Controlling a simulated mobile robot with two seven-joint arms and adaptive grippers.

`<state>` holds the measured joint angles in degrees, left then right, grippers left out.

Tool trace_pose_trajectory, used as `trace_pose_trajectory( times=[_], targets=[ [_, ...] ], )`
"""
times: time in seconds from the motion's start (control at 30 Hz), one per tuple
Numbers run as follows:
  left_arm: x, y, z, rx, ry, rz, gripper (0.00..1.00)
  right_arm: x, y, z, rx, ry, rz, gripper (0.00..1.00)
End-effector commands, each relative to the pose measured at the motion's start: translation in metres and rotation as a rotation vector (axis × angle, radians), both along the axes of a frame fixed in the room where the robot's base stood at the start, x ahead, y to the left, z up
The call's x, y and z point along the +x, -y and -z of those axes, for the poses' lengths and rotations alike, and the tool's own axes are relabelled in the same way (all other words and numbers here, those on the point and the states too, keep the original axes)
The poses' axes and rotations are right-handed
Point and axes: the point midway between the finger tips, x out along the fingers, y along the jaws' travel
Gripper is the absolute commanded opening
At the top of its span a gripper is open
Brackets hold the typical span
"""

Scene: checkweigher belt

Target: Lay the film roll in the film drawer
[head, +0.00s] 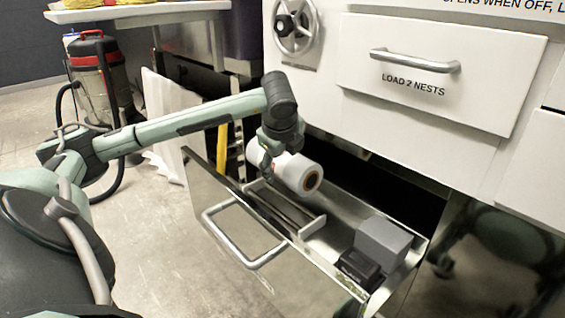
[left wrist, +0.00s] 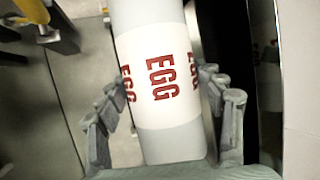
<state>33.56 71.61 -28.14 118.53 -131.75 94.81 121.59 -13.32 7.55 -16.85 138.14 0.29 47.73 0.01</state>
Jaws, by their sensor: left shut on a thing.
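The film roll (head: 299,174) is a white and grey cylinder with a brown core at its near end. My left gripper (head: 265,160) is shut on it and holds it over the left part of the open film drawer (head: 415,247). In the left wrist view the roll (left wrist: 163,90) shows red EGG lettering, with the gripper's fingers (left wrist: 165,110) on either side of it. Whether the roll touches the drawer cannot be told. My right gripper is not in view.
A grey box (head: 381,243) and a black item (head: 359,268) lie in the drawer's right part. A divider (head: 312,226) stands left of them. The drawer's handle (head: 243,240) juts out in front. A closed drawer marked LOAD 2 NESTS (head: 430,75) is above.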

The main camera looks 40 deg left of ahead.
Motion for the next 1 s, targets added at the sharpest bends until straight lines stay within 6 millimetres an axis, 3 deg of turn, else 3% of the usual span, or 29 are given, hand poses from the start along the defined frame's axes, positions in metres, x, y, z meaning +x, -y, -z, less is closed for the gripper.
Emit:
trace_pose_trajectory(
  times=[0.6,1.0],
  targets=[
    [0.001,0.000,0.062,0.000,0.004,-0.001,0.15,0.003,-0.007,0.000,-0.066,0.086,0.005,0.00],
    [0.001,-0.001,0.082,0.001,0.002,-0.001,0.15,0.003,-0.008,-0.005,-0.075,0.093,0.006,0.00]
  ],
)
